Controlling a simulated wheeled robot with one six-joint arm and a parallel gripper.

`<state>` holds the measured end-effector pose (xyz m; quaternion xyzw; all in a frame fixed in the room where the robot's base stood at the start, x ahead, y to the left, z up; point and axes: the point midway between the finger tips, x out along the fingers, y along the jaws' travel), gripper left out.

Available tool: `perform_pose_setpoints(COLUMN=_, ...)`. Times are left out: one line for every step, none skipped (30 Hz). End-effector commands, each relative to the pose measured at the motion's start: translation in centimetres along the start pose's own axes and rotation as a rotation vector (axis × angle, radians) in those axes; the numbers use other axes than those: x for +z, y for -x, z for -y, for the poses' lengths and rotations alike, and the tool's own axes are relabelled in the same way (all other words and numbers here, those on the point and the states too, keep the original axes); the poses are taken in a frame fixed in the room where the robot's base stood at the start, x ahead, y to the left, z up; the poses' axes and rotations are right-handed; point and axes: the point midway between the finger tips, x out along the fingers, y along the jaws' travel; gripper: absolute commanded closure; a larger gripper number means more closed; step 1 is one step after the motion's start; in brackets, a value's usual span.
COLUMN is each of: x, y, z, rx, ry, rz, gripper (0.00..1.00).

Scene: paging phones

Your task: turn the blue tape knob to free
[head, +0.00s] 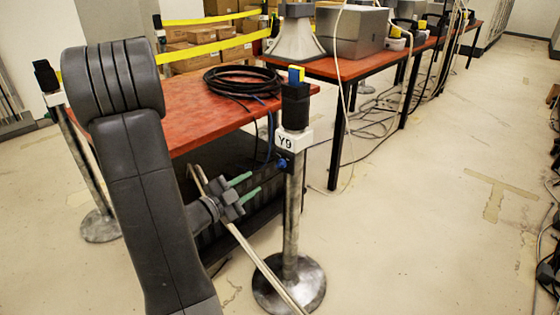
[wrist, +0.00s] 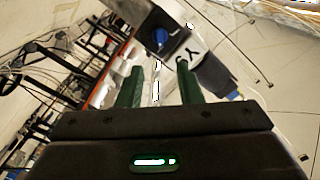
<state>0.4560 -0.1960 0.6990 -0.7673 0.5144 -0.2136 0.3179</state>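The blue knob (head: 283,163) sits on a dark fitting just below the white Y9 label (head: 292,140) on a metal barrier post (head: 293,215). In the wrist view the blue knob (wrist: 159,38) shows ahead of the fingertips, roughly centred between them, on the dark housing beside the label. My gripper (head: 246,188) is left of the post and slightly lower than the knob. Its green fingers are apart with nothing between them, and the wrist view shows the same open gripper (wrist: 160,80). The gripper is not touching the knob. The knob's setting is too small to read.
A red table (head: 195,105) with a coiled black cable (head: 245,80) stands behind the post. Another post (head: 85,165) is at the left. Yellow tape (head: 215,46) runs at the back. Loose cables (head: 375,140) lie on the floor; the floor at right is mostly clear.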

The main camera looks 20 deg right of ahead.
Motion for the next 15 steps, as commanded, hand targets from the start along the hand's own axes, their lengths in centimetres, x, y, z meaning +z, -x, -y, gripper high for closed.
perform_pose_setpoints(x=0.0, y=-0.7, z=-0.1, rx=0.003, ry=-0.002, rz=-0.002, gripper=0.67)
perform_pose_setpoints(x=0.0, y=-1.1, z=-0.1, rx=0.002, ry=-0.002, rz=-0.002, gripper=0.67)
perform_pose_setpoints(x=0.0, y=-1.7, z=-0.1, rx=0.002, ry=-0.001, rz=-0.003, gripper=0.67)
perform_pose_setpoints(x=-0.1, y=-2.3, z=-0.2, rx=0.003, ry=0.0, rz=-0.003, gripper=0.67)
perform_pose_setpoints(x=0.0, y=-2.8, z=-0.2, rx=0.002, ry=-0.001, rz=-0.002, gripper=0.67)
perform_pose_setpoints(x=0.0, y=-3.6, z=-0.2, rx=0.003, ry=-0.001, rz=-0.003, gripper=0.67)
perform_pose_setpoints(x=0.0, y=-4.2, z=-0.2, rx=0.002, ry=-0.002, rz=-0.003, gripper=0.67)
perform_pose_setpoints(x=0.0, y=-4.8, z=-0.2, rx=0.002, ry=-0.001, rz=-0.002, gripper=0.67)
perform_pose_setpoints(x=0.0, y=-5.5, z=-0.2, rx=0.002, ry=-0.002, rz=-0.003, gripper=0.67)
perform_pose_setpoints(x=0.0, y=-6.2, z=-0.2, rx=0.002, ry=-0.002, rz=-0.002, gripper=0.67)
perform_pose_setpoints(x=0.1, y=-6.8, z=-0.2, rx=0.001, ry=-0.001, rz=-0.002, gripper=0.67)
perform_pose_setpoints(x=0.0, y=-7.5, z=-0.2, rx=0.002, ry=-0.001, rz=-0.003, gripper=0.67)
perform_pose_setpoints(x=0.0, y=-8.1, z=-0.2, rx=0.001, ry=-0.001, rz=-0.001, gripper=0.67)
perform_pose_setpoints(x=0.0, y=-8.7, z=-0.2, rx=0.001, ry=-0.001, rz=-0.002, gripper=0.67)
perform_pose_setpoints(x=0.1, y=-9.4, z=-0.2, rx=0.001, ry=-0.001, rz=-0.001, gripper=0.67)
